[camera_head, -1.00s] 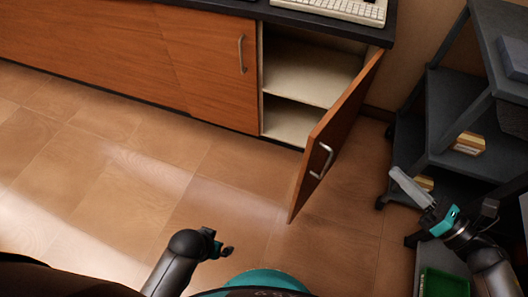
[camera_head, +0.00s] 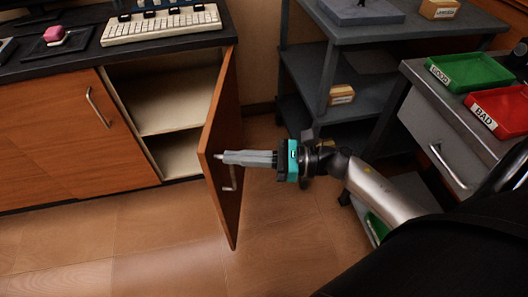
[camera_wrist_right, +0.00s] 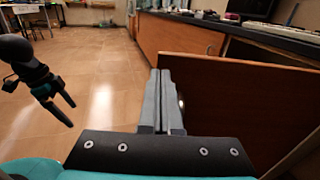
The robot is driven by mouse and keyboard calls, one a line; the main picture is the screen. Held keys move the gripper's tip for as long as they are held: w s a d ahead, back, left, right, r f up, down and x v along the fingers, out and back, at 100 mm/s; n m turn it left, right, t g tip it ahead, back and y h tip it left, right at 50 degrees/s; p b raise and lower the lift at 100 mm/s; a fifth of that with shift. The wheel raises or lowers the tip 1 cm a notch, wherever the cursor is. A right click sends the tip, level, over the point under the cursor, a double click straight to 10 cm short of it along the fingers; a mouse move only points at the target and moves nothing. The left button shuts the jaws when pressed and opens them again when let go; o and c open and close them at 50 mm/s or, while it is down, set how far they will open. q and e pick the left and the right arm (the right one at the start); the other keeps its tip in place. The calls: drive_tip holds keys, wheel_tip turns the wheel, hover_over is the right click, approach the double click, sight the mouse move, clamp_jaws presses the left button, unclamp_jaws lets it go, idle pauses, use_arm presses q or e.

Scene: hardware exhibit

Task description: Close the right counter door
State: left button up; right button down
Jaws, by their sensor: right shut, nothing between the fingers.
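The right counter door (camera_head: 224,115) is a brown wooden panel standing wide open, swung out from the counter. Its metal handle (camera_head: 231,180) is on the face turned to the right. My right gripper (camera_head: 222,157) is shut and empty, with its fingertips overlapping the door near its free edge, just above the handle; I cannot tell if they touch. In the right wrist view the door (camera_wrist_right: 245,105) fills the right side, close beside the shut fingers. My left gripper (camera_wrist_right: 62,103) shows at the left of the wrist view, fingers apart, empty and away from the door.
The open cabinet shelf (camera_head: 165,103) looks empty. A keyboard (camera_head: 160,25) lies on the dark countertop above. A grey shelf cart (camera_head: 310,75) and a drawer unit (camera_head: 430,135) with green and red trays stand to the right. The floor (camera_head: 120,245) in front is clear.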

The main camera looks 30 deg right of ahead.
sight(206, 156)
drive_tip(key=shift+x, duration=1.7)
drive_tip(key=shift+a, duration=0.1)
